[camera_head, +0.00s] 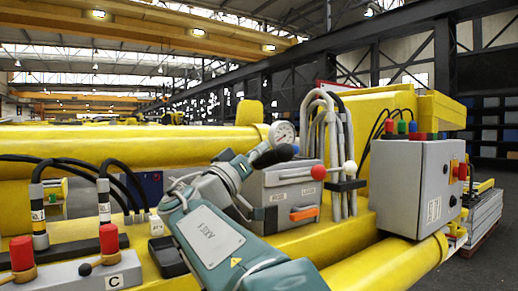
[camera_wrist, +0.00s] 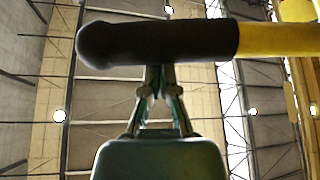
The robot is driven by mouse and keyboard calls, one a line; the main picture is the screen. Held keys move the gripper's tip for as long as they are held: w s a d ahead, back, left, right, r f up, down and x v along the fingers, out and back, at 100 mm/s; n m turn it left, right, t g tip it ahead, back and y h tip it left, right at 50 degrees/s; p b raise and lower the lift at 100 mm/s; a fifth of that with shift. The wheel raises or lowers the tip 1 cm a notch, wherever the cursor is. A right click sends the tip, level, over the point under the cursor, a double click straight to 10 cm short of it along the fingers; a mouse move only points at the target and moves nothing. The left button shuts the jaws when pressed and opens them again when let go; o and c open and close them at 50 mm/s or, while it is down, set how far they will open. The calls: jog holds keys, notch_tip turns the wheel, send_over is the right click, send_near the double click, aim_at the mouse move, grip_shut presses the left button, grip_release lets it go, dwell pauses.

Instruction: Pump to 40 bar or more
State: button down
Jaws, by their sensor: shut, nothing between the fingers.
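A pump handle with a black grip (camera_wrist: 160,42) and yellow bar (camera_wrist: 275,39) crosses the wrist view. The black grip (camera_head: 273,156) also shows in the head view, below the round white pressure gauge (camera_head: 283,132). The gauge needle is too small to read. My gripper (camera_wrist: 160,73) is shut and empty, its fingertips at the grip's lower edge in the wrist view; I cannot tell whether they touch it. In the head view my gripper (camera_head: 253,157) is beside the grip. The grey pump box (camera_head: 283,187) stands behind my arm, which hides part of it.
The box has a red-knobbed lever (camera_head: 318,172) and an orange handle (camera_head: 304,213). Grey hoses (camera_head: 333,140) rise to its right, before a grey control cabinet (camera_head: 418,187). Red-topped valves (camera_head: 22,255) and black hoses stand left. Yellow boom beams (camera_head: 130,148) run behind.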

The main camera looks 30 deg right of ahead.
notch_tip(320, 180, down, 16)
jog(key=s+m+g, duration=0.1)
jog(key=m+g, duration=0.2)
jog(key=m, duration=0.1)
jog(key=shift+s+h, duration=0.4)
jog(key=shift+r+t, duration=0.1)
jog(key=shift+t, duration=0.2)
notch_tip(320, 180, up, 11)
jog(key=shift+a, duration=0.35)
jog(key=shift+d, duration=0.1)
dwell(1.4)
